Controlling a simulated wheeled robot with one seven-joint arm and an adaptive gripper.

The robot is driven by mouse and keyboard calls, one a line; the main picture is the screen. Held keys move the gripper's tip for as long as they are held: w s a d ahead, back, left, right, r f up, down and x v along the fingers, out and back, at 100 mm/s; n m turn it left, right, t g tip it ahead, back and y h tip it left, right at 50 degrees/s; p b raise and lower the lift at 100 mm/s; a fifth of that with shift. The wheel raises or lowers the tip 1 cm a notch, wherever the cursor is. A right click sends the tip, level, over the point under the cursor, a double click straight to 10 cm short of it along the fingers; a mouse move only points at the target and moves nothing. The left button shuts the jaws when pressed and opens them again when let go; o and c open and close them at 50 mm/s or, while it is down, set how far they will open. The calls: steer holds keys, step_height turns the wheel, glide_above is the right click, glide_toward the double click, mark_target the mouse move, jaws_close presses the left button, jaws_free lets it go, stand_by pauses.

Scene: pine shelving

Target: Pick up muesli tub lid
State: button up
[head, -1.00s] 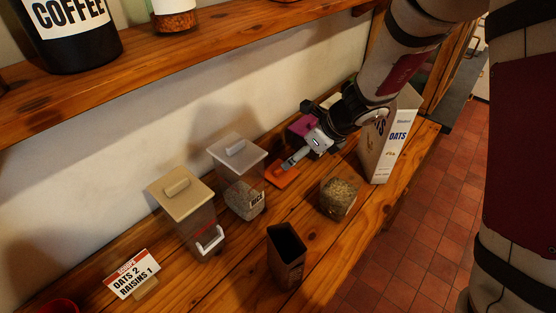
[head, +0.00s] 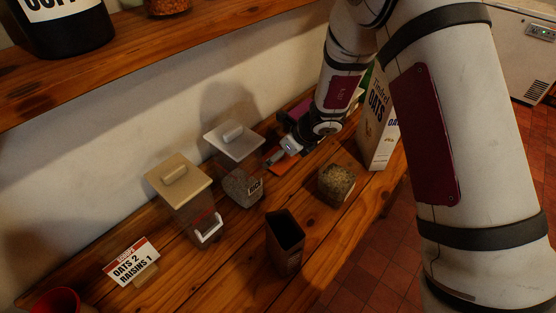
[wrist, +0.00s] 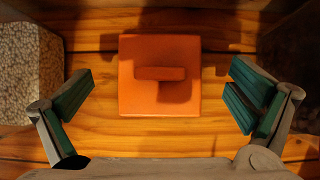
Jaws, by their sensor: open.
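The muesli tub lid is most likely the flat orange square (wrist: 160,103) with a raised bar handle, lying on the wooden shelf. It is centred in the wrist view, and a part of it shows in the head view (head: 283,165). My gripper (wrist: 160,100) is open above it, with one green-padded finger out to each side and nothing between them but the lid. In the head view my gripper (head: 278,157) partly covers the lid. The fingers appear apart from the lid.
A clear rice tub (head: 242,187) stands left of the lid, and a tan-lidded tub (head: 185,205) further left. An open square glass jar of oats or muesli (head: 336,184), a dark open container (head: 285,250) and an oats carton (head: 378,135) stand nearby.

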steer(key=shift+x, duration=0.95)
steer(key=c, duration=1.1)
steer(key=shift+r, duration=0.1)
